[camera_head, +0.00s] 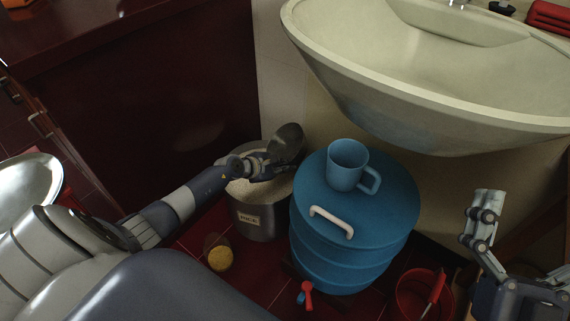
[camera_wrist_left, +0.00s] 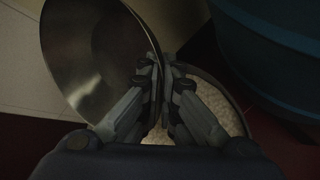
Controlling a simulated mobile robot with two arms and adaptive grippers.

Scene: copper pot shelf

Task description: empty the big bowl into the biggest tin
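My left gripper (camera_head: 268,166) is shut on the rim of a metal bowl (camera_head: 288,140). The bowl is tipped steeply on its side above and behind the grey labelled tin (camera_head: 262,222). In the left wrist view the bowl's shiny inside (camera_wrist_left: 88,55) shows, with no contents visible there. The tin holds pale grains (camera_wrist_left: 226,108), partly hidden by my fingers.
A blue barrel (camera_head: 345,245) with a blue mug (camera_head: 345,168) on its lid stands right of the tin. A small container of yellow stuff (camera_head: 219,258) is on the red floor. A red bucket (camera_head: 408,299) is at right. A sink (camera_head: 440,95) overhangs; another shiny metal vessel (camera_head: 30,185) is at left.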

